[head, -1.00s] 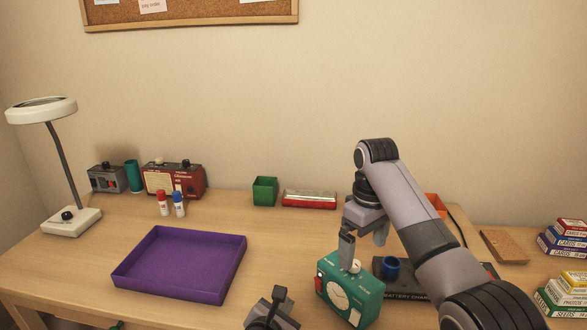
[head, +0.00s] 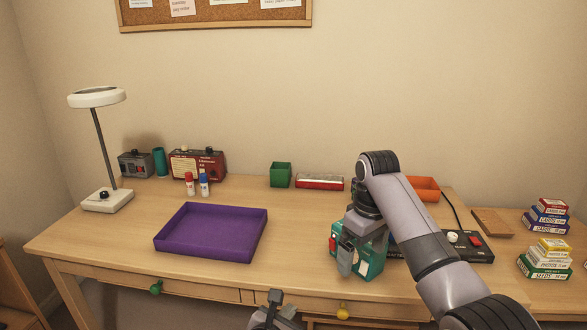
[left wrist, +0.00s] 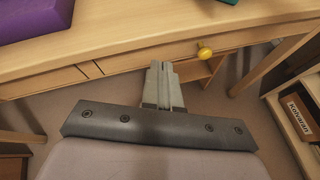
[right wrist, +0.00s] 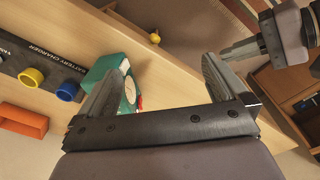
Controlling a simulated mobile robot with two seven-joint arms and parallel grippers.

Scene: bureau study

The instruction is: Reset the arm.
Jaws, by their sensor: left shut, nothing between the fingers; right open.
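My right gripper (head: 352,258) is in front of a teal box-shaped device with a dial (head: 374,264) and hides part of it. In the right wrist view my right gripper (right wrist: 158,82) is open and empty. The teal device (right wrist: 122,72) shows there behind one finger; I cannot tell whether they touch. My left gripper (head: 275,302) is low at the desk's front edge. In the left wrist view my left gripper (left wrist: 160,82) is shut and empty, over the floor in front of the drawers.
A purple tray (head: 212,253) lies on the desk's left part. A black battery charger (head: 470,252) and an orange bin (head: 424,184) are behind my right arm. A lamp (head: 105,200), glue sticks (head: 204,186) and card boxes (head: 543,268) stand around. The desk between tray and teal device is clear.

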